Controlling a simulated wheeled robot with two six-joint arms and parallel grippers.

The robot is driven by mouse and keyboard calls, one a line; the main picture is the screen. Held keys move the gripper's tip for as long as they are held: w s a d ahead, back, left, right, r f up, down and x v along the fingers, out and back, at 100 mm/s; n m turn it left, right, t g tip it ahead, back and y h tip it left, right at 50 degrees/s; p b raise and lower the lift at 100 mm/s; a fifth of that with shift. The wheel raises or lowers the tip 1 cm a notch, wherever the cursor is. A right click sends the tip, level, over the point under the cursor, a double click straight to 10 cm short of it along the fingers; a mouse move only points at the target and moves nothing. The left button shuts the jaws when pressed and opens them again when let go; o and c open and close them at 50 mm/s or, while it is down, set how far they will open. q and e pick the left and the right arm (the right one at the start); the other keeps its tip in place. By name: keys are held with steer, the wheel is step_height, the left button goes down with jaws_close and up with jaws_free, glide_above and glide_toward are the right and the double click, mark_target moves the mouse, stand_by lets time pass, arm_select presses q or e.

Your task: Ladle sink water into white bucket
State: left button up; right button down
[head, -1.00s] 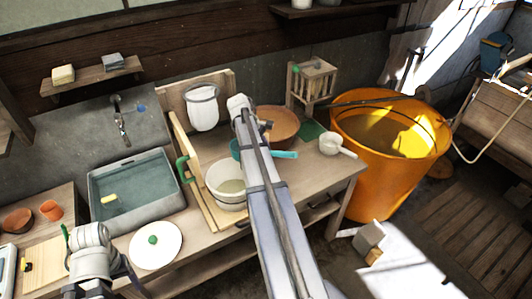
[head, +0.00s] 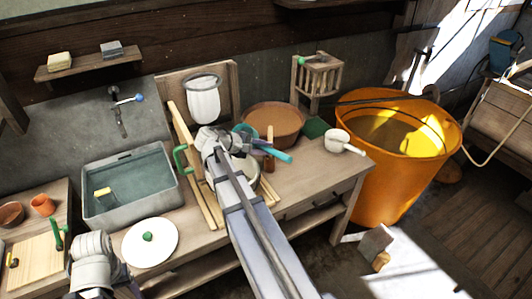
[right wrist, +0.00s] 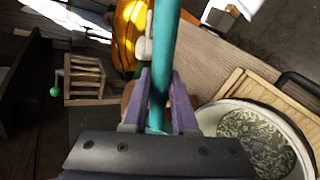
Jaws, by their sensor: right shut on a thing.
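The grey sink (head: 108,213) at left holds greenish water with a small yellow item in it. My right gripper (head: 256,146) is shut on the teal ladle (head: 276,155) over the table. In the right wrist view the gripper (right wrist: 159,88) has its fingers on both sides of the teal handle (right wrist: 164,45). The ladle's bowl is not clear. The white bucket (head: 249,181) is largely hidden behind my right arm in the head view. It shows at lower right of the right wrist view (right wrist: 303,160), with a mottled patch inside. My left arm shows at lower left, its jaws out of sight.
A white lid (head: 150,255) with a green knob lies before the sink. A brown bowl (head: 290,115), a white dipper (head: 337,142) and a wooden rack (head: 318,78) stand at the back right. An orange barrel (head: 385,190) stands beyond the table's right end.

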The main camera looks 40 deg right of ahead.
steer(key=shift+s+a+f+m+g+h+b, duration=0.15)
steer(key=shift+a+f+m+h+b, duration=0.9)
steer(key=shift+b, duration=2.2)
steer(key=shift+s+a+f+g+h+b, duration=0.1)
steer(key=shift+a+f+g+h+b, duration=0.2)
steer(key=shift+h+b, duration=2.3)
steer(key=shift+s+a+f+m+g+h+b, duration=0.15)
steer(key=shift+a+f+m+h+b, duration=0.55)
steer(key=shift+b, duration=3.25)
steer(key=shift+r, duration=0.1)
